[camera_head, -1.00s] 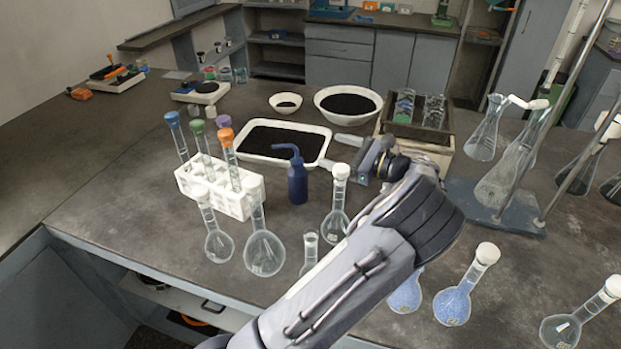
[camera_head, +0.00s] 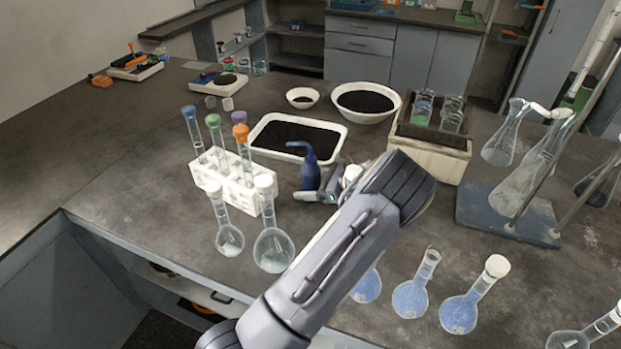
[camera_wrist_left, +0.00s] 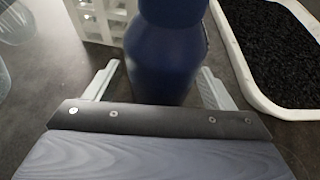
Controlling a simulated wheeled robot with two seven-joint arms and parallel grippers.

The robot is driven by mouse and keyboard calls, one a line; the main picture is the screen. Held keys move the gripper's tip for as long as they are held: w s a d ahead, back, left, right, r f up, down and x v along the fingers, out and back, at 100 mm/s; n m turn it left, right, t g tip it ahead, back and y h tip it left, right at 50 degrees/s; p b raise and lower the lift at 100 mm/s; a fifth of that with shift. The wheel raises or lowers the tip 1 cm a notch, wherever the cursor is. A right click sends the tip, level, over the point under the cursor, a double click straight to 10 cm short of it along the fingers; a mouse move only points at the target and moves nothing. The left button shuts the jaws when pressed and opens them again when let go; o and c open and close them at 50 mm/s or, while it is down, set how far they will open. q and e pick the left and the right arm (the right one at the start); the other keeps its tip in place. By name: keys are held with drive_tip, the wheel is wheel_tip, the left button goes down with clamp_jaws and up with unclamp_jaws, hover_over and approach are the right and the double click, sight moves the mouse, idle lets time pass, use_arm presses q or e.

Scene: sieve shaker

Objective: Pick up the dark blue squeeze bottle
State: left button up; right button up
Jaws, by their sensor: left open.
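The dark blue squeeze bottle (camera_head: 310,172) stands upright on the dark bench, its bent nozzle pointing left in the head view. My left gripper (camera_head: 318,192) is low at the bottle, with its arm covering the area in front. In the left wrist view the bottle (camera_wrist_left: 165,60) stands between the two open fingers of the left gripper (camera_wrist_left: 160,85). Gaps show between the fingers and the bottle on both sides. The bottle's top is cut off in the wrist view. My right gripper is not in view.
A white rack (camera_head: 236,180) with several capped tubes is left of the bottle. A white tray of black grains (camera_head: 342,133) lies behind it. Flasks (camera_head: 272,247) stand in front on the left, and blue-filled flasks (camera_head: 410,298) on the right. A wooden box (camera_head: 430,160) sits behind right.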

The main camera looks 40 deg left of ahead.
use_arm(q)
drive_tip(key=c, duration=0.7)
drive_tip(key=shift+c, duration=0.2)
drive_tip(key=shift+r, duration=0.15)
